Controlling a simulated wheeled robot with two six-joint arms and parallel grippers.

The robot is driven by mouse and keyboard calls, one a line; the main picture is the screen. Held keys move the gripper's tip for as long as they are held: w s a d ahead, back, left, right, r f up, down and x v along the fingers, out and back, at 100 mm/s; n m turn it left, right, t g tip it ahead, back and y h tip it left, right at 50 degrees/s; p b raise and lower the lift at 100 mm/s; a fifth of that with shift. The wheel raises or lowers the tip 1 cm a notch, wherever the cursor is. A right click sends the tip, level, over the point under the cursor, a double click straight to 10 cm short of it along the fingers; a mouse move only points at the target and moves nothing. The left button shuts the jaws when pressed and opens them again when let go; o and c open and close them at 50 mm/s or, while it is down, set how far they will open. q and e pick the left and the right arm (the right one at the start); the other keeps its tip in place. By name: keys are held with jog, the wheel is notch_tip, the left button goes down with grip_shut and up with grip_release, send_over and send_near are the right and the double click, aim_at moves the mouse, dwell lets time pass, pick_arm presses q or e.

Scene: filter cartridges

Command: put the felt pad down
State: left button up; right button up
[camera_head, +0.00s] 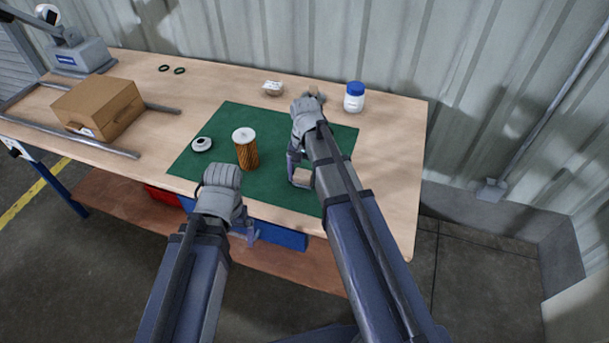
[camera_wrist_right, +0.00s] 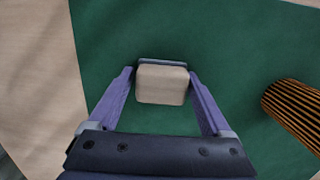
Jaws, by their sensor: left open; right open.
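The felt pad (camera_wrist_right: 161,85) is a small beige block with a grey-blue edge on its far side. In the right wrist view it is between the two fingers of my right gripper (camera_wrist_right: 160,74), with green showing on both sides of it. My right gripper is open around it, not gripping it. In the head view the pad (camera_head: 302,178) appears on the green mat (camera_head: 281,191), beside my right gripper (camera_head: 294,168) and partly hidden by my right arm. My left gripper (camera_head: 250,233) is open at the table's front edge, mostly hidden by its wrist.
A pleated orange filter cartridge (camera_head: 246,152) stands on the mat, with a white round part (camera_head: 201,144) to its left. Behind the mat are a small clear-and-white item (camera_head: 272,88) and a blue-lidded jar (camera_head: 354,97). A cardboard box (camera_head: 99,108) and two black rings (camera_head: 172,69) are further left.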

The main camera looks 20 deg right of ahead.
aim_at(303, 169)
jog(key=shift+s+a+r+p, duration=0.15)
jog(key=shift+s+a+p, duration=0.1)
jog(key=shift+a+p, duration=0.1)
notch_tip(303, 169, up, 12)
jog(key=w+d+p, duration=0.1)
jog(key=w+p, duration=0.1)
jog(key=p, duration=1)
jog(key=f+b, duration=0.4)
jog(key=s+f+b, duration=0.1)
jog(key=f+b, duration=0.7)
jog(key=shift+s+a, duration=0.15)
jog(key=shift+a, duration=0.15)
